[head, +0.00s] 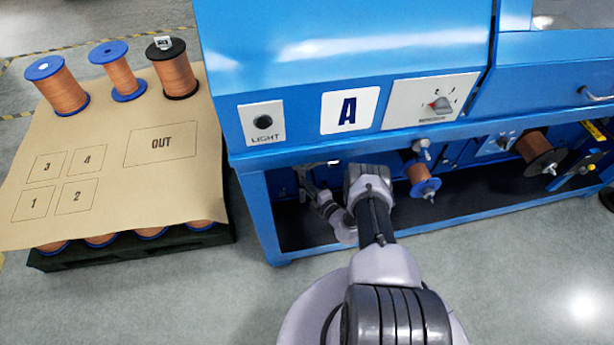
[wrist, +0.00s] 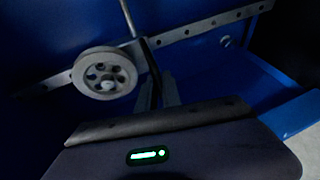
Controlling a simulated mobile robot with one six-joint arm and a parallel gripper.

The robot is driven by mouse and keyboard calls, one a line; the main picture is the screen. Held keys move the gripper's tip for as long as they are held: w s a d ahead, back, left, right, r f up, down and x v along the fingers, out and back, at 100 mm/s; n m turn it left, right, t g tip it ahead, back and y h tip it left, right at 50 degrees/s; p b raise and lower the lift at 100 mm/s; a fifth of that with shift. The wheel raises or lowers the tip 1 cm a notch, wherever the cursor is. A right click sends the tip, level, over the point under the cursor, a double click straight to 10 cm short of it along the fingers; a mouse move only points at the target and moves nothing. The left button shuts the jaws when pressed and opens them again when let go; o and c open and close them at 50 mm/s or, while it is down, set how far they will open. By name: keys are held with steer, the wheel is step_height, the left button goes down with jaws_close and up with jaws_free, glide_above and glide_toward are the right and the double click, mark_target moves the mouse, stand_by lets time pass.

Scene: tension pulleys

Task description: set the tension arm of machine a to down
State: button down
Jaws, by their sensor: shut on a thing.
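Machine a (head: 400,25) is the blue cabinet with the white "A" plate (head: 350,110). In the wrist view, a grey pulley wheel with holes (wrist: 104,60) sits in front of a perforated grey bar (wrist: 205,28). A thin dark arm (wrist: 151,66), which looks like the tension arm, runs down beside the wheel. My gripper (wrist: 157,90) is shut on the lower part of this dark arm, to the right of the wheel. In the head view my arm reaches under the machine's front ledge, and the grip itself is hidden there.
A copper spool (head: 421,180) hangs under the ledge to the right of my arm. At left, a pallet with a tan sheet (head: 110,185) bears copper spools. Grey floor is clear in front.

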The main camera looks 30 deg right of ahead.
steer(key=shift+f, duration=0.65)
steer(key=c, duration=1.5)
jaws_free()
steer(key=p+v, duration=0.6)
steer(key=v, duration=1.1)
steer(key=shift+s, duration=0.25)
